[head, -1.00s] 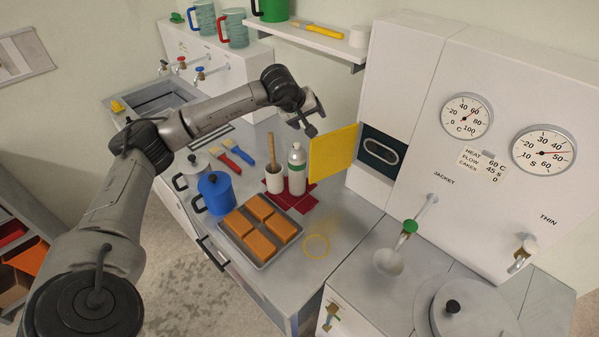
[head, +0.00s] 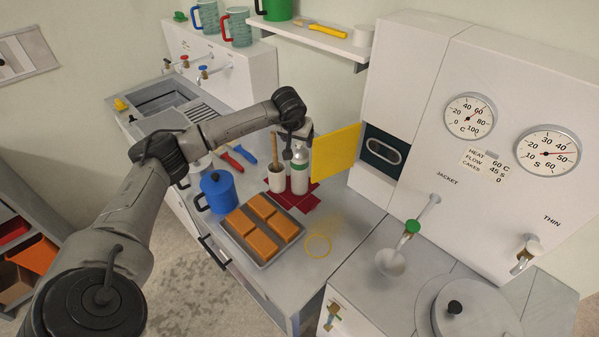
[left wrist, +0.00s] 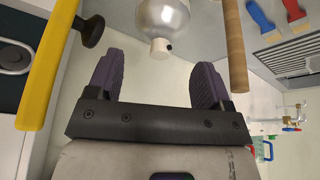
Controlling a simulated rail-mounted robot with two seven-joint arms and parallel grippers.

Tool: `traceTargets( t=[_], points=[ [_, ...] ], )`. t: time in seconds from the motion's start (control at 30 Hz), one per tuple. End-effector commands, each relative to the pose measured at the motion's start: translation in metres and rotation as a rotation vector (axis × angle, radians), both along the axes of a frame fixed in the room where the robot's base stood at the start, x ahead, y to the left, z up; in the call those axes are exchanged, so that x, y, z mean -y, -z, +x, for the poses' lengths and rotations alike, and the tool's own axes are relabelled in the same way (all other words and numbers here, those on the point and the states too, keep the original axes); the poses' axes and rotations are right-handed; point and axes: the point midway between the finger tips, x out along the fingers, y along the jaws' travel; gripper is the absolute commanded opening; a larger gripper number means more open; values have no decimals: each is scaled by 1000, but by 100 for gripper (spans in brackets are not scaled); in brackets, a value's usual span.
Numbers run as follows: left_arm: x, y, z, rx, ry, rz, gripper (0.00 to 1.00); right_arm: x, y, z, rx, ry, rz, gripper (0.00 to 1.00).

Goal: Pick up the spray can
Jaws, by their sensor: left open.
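The spray can (head: 299,172) stands upright on a dark red mat (head: 313,199) on the counter, silver on top with a green band. Its silver top and nozzle (left wrist: 162,22) show at the top of the left wrist view, between the lines of my two fingers but beyond their tips. My left gripper (head: 295,143) is just above and beside the can's top. In the left wrist view its purple-padded fingers (left wrist: 158,75) are spread and empty. The can's lower part is out of the wrist view. My right gripper is not in view.
A white cup (head: 276,180) with a wooden-handled tool stands close left of the can. A yellow panel (head: 335,152) stands close right. A tray of orange blocks (head: 247,255) and a blue pot (head: 217,190) are in front. Counter to the front right is clear.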

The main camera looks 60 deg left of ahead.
Motion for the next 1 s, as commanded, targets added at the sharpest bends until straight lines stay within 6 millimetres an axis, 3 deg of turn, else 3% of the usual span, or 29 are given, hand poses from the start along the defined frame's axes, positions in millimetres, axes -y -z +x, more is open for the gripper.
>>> traceTargets(
  t=[0.23,0.6,0.93,1.0],
  points=[
    [-3,11,4,1,0,1,73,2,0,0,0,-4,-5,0],
    [-12,51,17,1,-1,-1,73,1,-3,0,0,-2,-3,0],
    [-14,56,18,0,0,1,73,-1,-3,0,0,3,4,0],
    [-14,55,18,0,0,1,69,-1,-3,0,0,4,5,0]
  ],
)
